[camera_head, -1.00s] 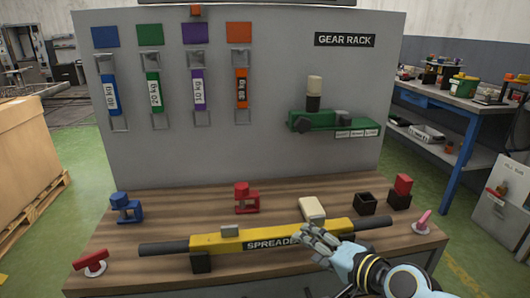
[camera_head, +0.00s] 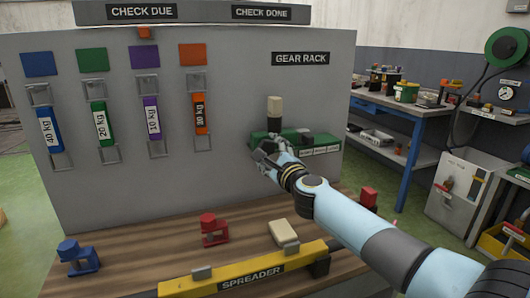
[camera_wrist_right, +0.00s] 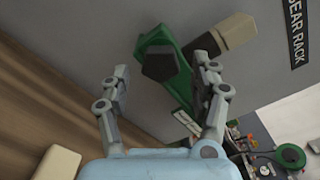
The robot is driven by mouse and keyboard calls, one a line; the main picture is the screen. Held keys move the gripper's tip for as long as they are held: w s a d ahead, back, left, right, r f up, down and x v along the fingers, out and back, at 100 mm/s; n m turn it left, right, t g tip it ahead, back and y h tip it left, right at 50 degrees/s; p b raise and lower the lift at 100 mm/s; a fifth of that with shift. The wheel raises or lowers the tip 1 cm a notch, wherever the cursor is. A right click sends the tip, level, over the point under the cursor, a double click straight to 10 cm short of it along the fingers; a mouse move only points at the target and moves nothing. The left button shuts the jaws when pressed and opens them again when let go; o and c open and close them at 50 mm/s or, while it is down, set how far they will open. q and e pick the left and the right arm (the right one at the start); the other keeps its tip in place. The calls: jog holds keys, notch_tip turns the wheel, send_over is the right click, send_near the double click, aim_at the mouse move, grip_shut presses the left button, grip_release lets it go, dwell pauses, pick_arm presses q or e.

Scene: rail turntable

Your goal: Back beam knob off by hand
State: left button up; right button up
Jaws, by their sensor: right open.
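The green beam clamp (camera_head: 318,139) is mounted on the grey panel under the GEAR RACK label. It carries an upright black post with a cream top (camera_head: 274,106). Its dark faceted knob (camera_wrist_right: 160,66) shows in the wrist view, in front of the green body (camera_wrist_right: 158,42). My right gripper (camera_head: 262,153) is at the left end of the clamp and hides the knob in the head view. In the wrist view its open fingers (camera_wrist_right: 160,74) stand on either side of the knob, with gaps visible. I cannot tell how deep the knob sits between them. My left gripper is not in view.
Several coloured weight bars, such as the orange one (camera_head: 200,113), hang left on the panel (camera_head: 230,60). On the wooden bench (camera_head: 130,270) are blue (camera_head: 76,256) and red clamps (camera_head: 214,230), a cream block (camera_head: 283,233) and the yellow spreader bar (camera_head: 215,283).

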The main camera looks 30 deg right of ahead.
aim_at(266, 148)
jog(key=shift+b+x, duration=0.45)
jog(key=shift+x, duration=1.4)
jog(key=c, duration=1)
